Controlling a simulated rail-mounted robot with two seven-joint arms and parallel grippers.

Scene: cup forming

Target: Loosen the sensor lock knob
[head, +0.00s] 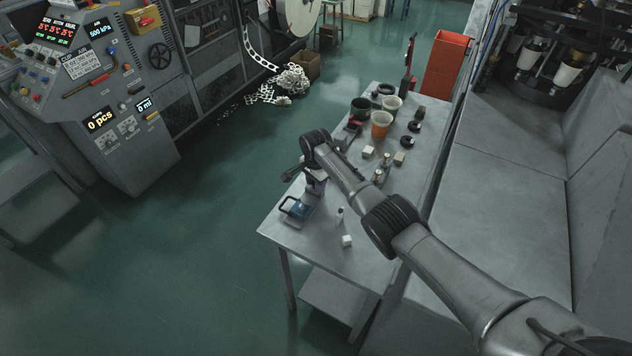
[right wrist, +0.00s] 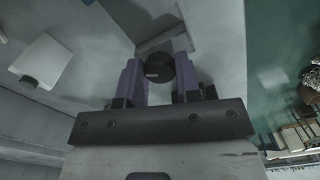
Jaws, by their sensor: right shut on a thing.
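A dark round knob with a short light mark on its face, which looks like the sensor lock knob (right wrist: 159,66), sits between the two purplish fingers of my right gripper (right wrist: 158,76) in the right wrist view. The fingers are shut on the knob, one on each side. A grey bracket-like part shows just behind the knob. In the head view my right gripper (head: 314,182) is low over the near left part of the table, and the knob is too small or hidden to make out there. My left gripper does not show.
A blue item with a dark handle (head: 296,208) lies on the grey table (head: 310,238) close to the gripper. A small white block (head: 347,241) is near the front edge. Cups, including an orange one (head: 382,123), stand farther back. Green floor lies open to the left.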

